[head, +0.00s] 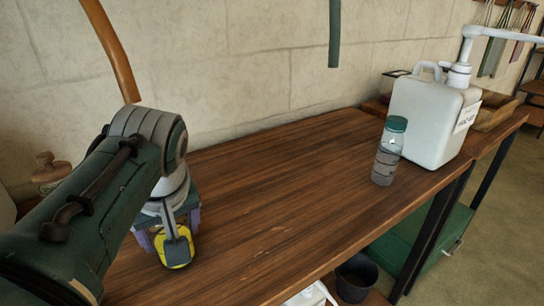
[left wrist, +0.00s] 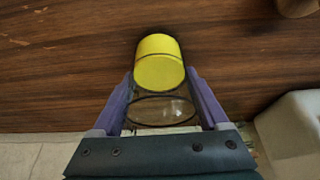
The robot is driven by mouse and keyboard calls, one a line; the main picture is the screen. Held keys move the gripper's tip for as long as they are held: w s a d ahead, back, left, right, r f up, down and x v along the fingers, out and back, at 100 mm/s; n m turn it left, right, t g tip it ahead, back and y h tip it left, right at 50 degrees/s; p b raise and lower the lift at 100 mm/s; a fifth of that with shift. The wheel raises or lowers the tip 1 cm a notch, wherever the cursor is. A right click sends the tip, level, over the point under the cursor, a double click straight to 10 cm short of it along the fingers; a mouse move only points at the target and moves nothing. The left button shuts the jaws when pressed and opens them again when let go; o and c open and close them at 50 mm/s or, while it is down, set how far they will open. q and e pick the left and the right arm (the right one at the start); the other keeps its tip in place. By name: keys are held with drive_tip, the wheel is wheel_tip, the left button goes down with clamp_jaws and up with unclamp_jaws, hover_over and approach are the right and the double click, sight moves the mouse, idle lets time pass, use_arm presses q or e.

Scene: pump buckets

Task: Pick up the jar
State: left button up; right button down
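A jar with a yellow part (left wrist: 160,68) and a clear glass body (left wrist: 162,110) sits between the purple fingers of my left gripper (left wrist: 161,78) in the left wrist view. The fingers lie along both sides of it. I cannot tell whether they press on it or only surround it. In the head view the jar's yellow part (head: 178,253) shows low on the wooden counter, beneath my left gripper (head: 166,236), and the rest is mostly hidden by the gripper. My right gripper is not in view.
A clear bottle with a green cap (head: 390,152) stands at the right of the wooden counter (head: 270,190), beside a large white pump container (head: 430,125). The counter's middle is clear. A dark bucket (head: 355,279) and a green box (head: 440,243) are below.

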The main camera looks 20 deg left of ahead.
use_arm(q)
clamp_jaws()
idle(0.4)
